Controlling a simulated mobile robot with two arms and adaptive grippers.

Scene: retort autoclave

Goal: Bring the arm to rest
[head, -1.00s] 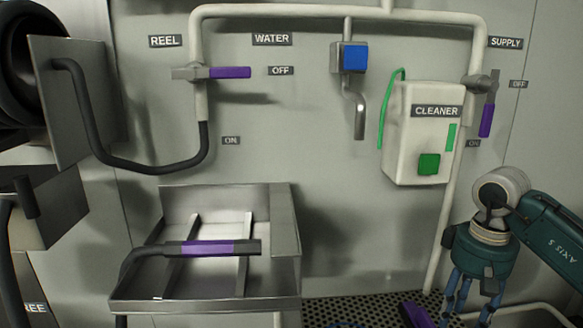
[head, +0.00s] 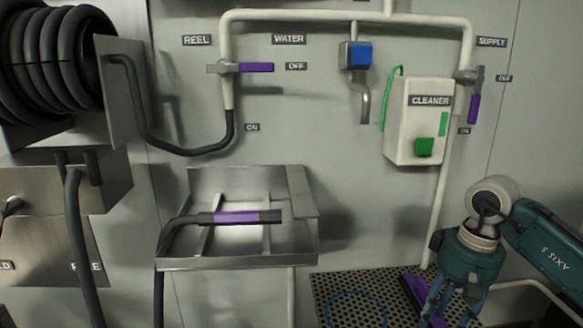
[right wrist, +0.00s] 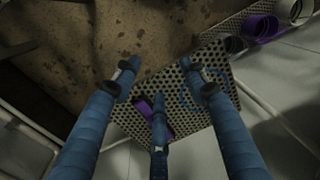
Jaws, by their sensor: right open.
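My right arm (head: 545,248) comes in from the right in the head view. Its gripper (head: 440,310) hangs down over the perforated grating, cut off by the bottom edge. In the right wrist view the blue fingers of my right gripper (right wrist: 158,95) are spread wide with nothing between them. A purple-handled thing (head: 414,290) lies on the grating beneath; it shows partly behind a finger in the right wrist view (right wrist: 145,108). My left gripper is in neither view.
A basin (head: 300,243) holds a purple-gripped hose wand (head: 236,217). A hose reel (head: 55,70) stands at the left. The cleaner box (head: 405,130) and pipes are on the wall. A blue ring (head: 330,297) lies on the perforated grating (head: 380,285).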

